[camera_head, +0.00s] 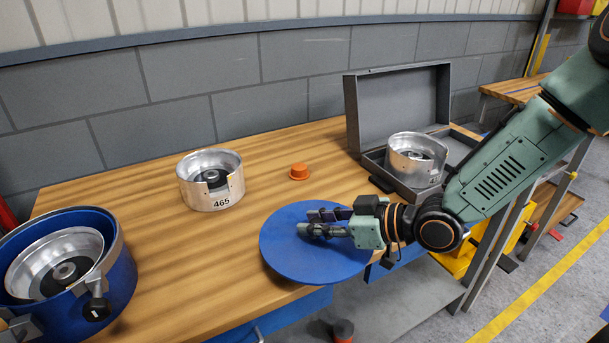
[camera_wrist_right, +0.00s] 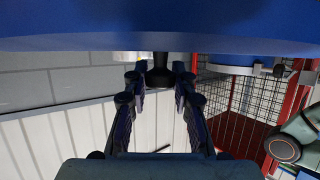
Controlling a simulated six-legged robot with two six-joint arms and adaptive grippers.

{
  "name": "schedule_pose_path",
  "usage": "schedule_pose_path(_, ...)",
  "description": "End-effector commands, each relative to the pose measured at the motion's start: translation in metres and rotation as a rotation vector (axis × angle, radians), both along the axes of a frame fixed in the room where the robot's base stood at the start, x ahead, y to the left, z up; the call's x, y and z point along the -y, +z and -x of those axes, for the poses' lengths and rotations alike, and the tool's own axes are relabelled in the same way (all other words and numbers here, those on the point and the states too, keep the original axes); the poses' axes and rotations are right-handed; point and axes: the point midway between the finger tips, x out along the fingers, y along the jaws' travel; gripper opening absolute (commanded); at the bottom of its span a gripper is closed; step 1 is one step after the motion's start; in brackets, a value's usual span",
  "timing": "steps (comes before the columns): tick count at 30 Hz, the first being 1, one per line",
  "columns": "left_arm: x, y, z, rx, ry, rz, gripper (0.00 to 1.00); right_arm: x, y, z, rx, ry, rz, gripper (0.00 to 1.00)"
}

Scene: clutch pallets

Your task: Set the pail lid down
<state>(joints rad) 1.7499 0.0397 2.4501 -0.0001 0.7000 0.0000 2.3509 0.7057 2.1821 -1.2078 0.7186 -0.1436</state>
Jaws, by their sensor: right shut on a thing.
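The pail lid (camera_head: 290,265) is a round blue disc, low over the front part of the wooden table. Its near right part reaches past the table's front edge. I cannot tell whether it touches the table. My right gripper (camera_head: 306,221) is shut on the lid's knob. In the right wrist view the lid (camera_wrist_right: 100,28) spans the top, and its dark knob (camera_wrist_right: 160,70) sits between the fingers. The blue pail (camera_head: 122,282), with a metal clutch part (camera_head: 70,250) inside, stands at the left. My left gripper is not in view.
A metal drum marked 465 (camera_head: 212,185) and an orange cap (camera_head: 299,172) stand behind the lid on the table (camera_head: 150,250). An open grey case (camera_head: 395,95) holding another metal drum (camera_head: 415,155) is at the back right. Bare tabletop lies between pail and lid.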

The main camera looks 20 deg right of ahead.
Motion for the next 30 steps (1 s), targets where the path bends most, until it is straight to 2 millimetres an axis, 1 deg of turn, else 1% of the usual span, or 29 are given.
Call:
schedule_pose_path(1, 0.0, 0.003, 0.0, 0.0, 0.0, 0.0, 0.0, 0.004, 0.008, -0.012, 0.007, -0.04, 0.004, 0.0)
schedule_pose_path(6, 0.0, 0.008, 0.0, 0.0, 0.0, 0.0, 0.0, 0.023, 0.027, -0.048, 0.007, -0.208, 0.005, 0.0)
schedule_pose_path(12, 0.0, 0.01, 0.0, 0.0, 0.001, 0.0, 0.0, 0.05, 0.047, -0.081, 0.008, -0.41, 0.001, 0.0)
schedule_pose_path(15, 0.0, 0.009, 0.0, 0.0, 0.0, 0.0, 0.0, 0.064, 0.052, -0.09, 0.006, -0.493, 0.001, 0.0)
schedule_pose_path(20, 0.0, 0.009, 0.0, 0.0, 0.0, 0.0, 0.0, 0.08, 0.056, -0.097, 0.005, -0.577, 0.0, 0.0)
schedule_pose_path(23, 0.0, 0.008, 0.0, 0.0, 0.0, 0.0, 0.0, 0.084, 0.053, -0.098, 0.002, -0.598, 0.0, 0.0)
schedule_pose_path(26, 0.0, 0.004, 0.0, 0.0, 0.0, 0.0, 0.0, 0.085, 0.038, -0.098, 0.0, -0.601, 0.002, 0.0)
schedule_pose_path(27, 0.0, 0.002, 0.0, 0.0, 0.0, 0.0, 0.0, 0.084, 0.029, -0.098, -0.001, -0.601, 0.002, 0.0)
schedule_pose_path(30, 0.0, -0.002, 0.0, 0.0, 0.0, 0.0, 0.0, 0.085, 0.011, -0.098, -0.001, -0.601, 0.001, 0.0)
